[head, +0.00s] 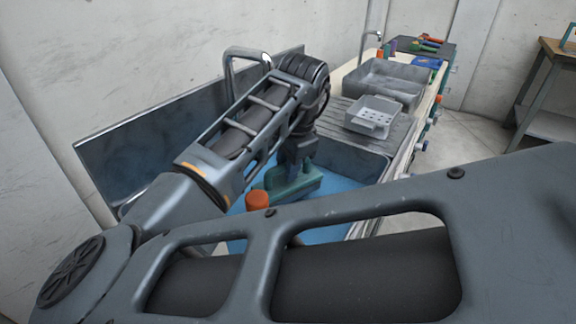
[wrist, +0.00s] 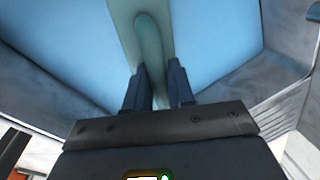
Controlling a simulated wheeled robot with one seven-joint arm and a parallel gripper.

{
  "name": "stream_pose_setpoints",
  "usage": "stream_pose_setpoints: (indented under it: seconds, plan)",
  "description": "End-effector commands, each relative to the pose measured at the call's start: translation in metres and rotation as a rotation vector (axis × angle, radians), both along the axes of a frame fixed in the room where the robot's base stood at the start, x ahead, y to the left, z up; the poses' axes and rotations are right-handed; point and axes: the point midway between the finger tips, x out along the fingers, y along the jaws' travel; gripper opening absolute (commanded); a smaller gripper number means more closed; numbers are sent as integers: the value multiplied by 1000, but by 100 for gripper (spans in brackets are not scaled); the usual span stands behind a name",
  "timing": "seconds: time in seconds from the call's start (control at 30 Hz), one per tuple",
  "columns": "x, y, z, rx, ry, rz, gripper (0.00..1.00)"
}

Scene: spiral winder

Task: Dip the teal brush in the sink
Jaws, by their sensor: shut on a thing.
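The teal brush (head: 298,185) is in the near sink basin in the head view, low over its blue water or floor. My gripper (head: 298,160) points down into the basin and is shut on the brush. The sink (head: 350,160) has grey metal walls around the blue area (head: 335,208). I cannot tell whether the brush touches the water. My forearm hides part of the basin.
A curved faucet (head: 232,58) stands behind the sink near the wall. An orange knob (head: 257,200) shows near the sink's front. A wooden-topped table (head: 560,50) stands far right.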

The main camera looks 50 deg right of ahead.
Motion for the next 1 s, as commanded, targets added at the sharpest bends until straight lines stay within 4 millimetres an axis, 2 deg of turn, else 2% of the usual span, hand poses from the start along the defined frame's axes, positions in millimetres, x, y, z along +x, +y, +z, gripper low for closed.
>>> stream_pose_setpoints:
  seconds: [0.03,1.0]
  plan:
    - [0,0,9,-1,-1,0,0]
    - [0,-1,96,-2,0,0,0]
